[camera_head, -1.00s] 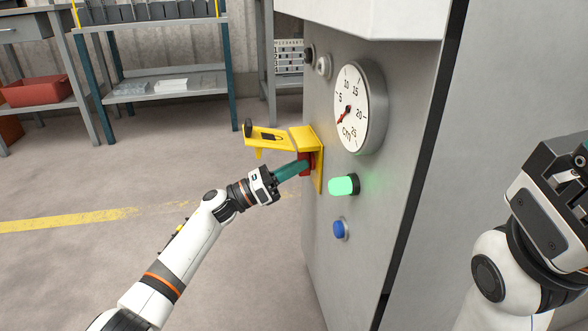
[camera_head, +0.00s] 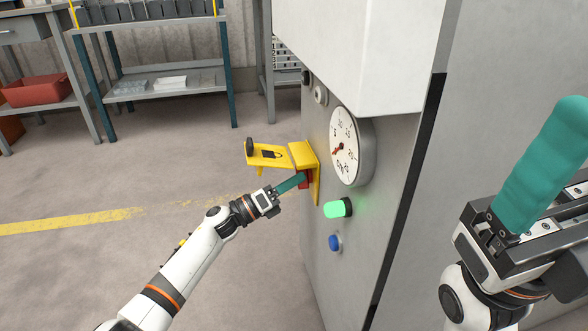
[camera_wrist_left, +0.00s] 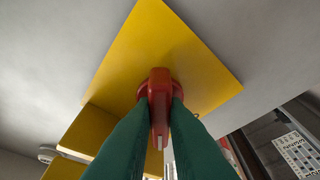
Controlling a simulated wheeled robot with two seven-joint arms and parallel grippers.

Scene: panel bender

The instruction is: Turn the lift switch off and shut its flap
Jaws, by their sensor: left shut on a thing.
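The red lift switch (camera_head: 306,180) sits on a yellow plate (camera_head: 317,185) on the machine's grey front; it also shows in the left wrist view (camera_wrist_left: 159,88). The yellow flap (camera_head: 268,155) is open, standing out from the plate above the switch. My left gripper (camera_head: 298,181) is below the flap, its teal fingers shut on the switch's red handle, one on each side. In the left wrist view the handle runs up and down the picture, with a pale mark at its lower end. My right gripper (camera_head: 543,170) is at the right, away from the switch; its finger gap is not clear.
A round dial (camera_head: 350,147), a lit green lamp (camera_head: 337,209) and a blue button (camera_head: 335,243) are on the machine front close to the switch. A white housing (camera_head: 350,50) juts out above. Shelving (camera_head: 165,75) stands behind; the floor at left is clear.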

